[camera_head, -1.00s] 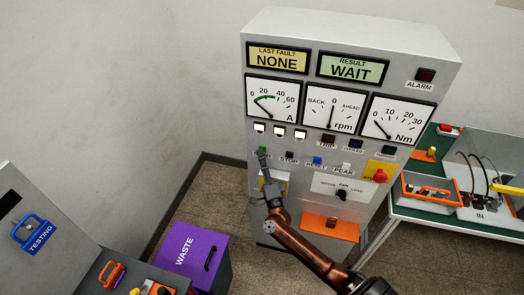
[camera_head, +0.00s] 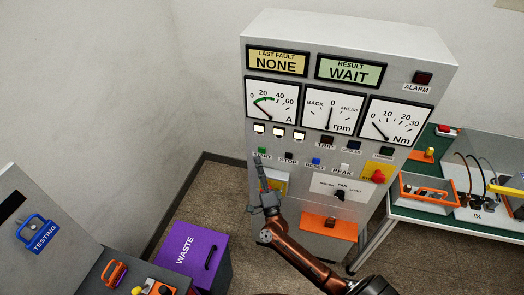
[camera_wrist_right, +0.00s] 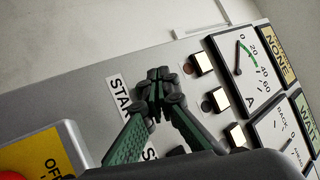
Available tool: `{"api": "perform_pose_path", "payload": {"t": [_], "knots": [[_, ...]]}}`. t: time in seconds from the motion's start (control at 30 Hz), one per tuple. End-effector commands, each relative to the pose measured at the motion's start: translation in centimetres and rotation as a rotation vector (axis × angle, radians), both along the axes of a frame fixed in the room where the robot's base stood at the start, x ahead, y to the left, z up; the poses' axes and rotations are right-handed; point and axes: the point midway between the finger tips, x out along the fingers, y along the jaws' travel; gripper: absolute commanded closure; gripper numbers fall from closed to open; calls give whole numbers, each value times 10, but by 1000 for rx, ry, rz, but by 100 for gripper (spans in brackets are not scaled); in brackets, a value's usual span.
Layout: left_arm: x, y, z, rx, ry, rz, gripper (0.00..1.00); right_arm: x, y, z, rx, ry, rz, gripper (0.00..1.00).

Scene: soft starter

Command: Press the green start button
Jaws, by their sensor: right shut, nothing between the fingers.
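The green start button (camera_head: 262,150) is at the left end of the button row on the grey cabinet, by the START label (camera_head: 265,155). My right gripper (camera_head: 258,163) is shut and empty, its fingers pointing up just below the button in the head view. In the right wrist view, the closed fingertips (camera_wrist_right: 158,82) lie over the panel beside the START label (camera_wrist_right: 118,95) and hide the button there. I cannot tell whether they touch it. My left gripper is not in view.
The STOP button (camera_head: 289,155) and RESET button (camera_head: 316,161) sit right of START. A yellow plate with a red knob (camera_head: 378,176) is farther right. The display (camera_head: 352,71) reads WAIT. A purple waste bin (camera_head: 190,250) stands on the floor at left.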

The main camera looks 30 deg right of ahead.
Motion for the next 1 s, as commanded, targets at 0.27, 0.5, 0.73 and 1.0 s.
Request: {"api": "perform_pose_path", "payload": {"t": [0.27, 0.5, 0.73, 1.0], "knots": [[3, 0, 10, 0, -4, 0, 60, -17, 20, 2, 0, 0, 0, 100], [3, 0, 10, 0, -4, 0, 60, -20, 23, 1, 0, -1, 0, 100], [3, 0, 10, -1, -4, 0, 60, -20, 23, 1, 0, -1, 0, 100], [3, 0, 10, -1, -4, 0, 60, -20, 23, 1, 0, -1, 0, 100]]}}
